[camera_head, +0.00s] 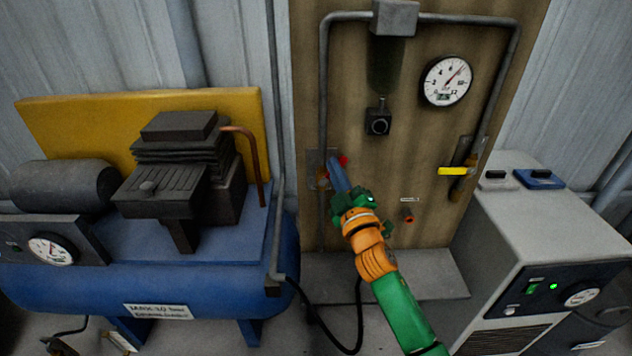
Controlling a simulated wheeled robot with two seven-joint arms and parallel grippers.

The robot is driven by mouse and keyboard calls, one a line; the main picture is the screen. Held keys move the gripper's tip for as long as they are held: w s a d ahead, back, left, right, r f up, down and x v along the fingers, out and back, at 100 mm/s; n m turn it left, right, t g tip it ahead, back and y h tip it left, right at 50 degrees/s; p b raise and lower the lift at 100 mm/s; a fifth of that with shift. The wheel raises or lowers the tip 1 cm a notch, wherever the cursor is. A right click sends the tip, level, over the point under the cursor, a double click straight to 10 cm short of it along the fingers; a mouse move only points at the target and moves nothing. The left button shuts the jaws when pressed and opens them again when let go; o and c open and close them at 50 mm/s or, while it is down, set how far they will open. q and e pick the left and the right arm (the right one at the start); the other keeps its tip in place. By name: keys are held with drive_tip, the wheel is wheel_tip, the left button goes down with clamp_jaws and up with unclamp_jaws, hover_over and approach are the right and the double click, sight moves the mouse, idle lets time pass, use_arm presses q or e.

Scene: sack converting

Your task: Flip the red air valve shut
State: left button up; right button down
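The red air valve handle (343,160) shows as a small red patch on the pipe at the left side of the wooden board. Most of it is hidden behind my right gripper. My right gripper (334,164) has blue fingers and reaches up to the valve from below right. Its fingertips overlap the valve in the picture. I cannot tell whether they touch the handle or whether they are open or shut on it. My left gripper is not in view.
A wooden board (420,130) carries grey pipes, a round gauge (447,80) and a yellow-handled valve (453,171). A blue compressor tank (230,276) stands at left, a grey cabinet (492,226) at right. A black hose (318,324) hangs below the board.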

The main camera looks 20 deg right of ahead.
use_arm(q)
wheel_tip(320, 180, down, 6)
drive_tip(key=b, duration=0.5)
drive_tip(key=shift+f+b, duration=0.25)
drive_tip(key=shift+b, duration=0.05)
use_arm(e)
drive_tip(key=shift+s+d+f+m+t+h, duration=0.15)
drive_tip(key=shift+d+f+m+h, duration=0.5)
drive_tip(key=shift+m, duration=0.95)
drive_tip(key=shift+s+d+f+m+t+h, duration=0.2)
drive_tip(key=shift+d+f+m+h, duration=0.4)
drive_tip(key=shift+m, duration=1)
drive_tip(key=shift+s+d+f+m+t+h, duration=0.15)
drive_tip(key=shift+d+f+m+h, duration=0.2)
drive_tip(key=shift+f+m+h, duration=0.85)
drive_tip(key=shift+r+m+y, duration=0.35)
drive_tip(key=shift+m, duration=0.05)
wheel_tip(320, 180, up, 5)
drive_tip(key=p, duration=0.5)
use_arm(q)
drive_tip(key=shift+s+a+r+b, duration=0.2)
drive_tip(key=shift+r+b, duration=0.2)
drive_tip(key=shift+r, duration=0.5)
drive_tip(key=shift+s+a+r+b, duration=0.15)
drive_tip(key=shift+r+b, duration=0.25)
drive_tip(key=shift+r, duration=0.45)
use_arm(e)
drive_tip(key=f+v, duration=0.1)
drive_tip(key=v, duration=0.9)
drive_tip(key=shift+a, duration=0.3)
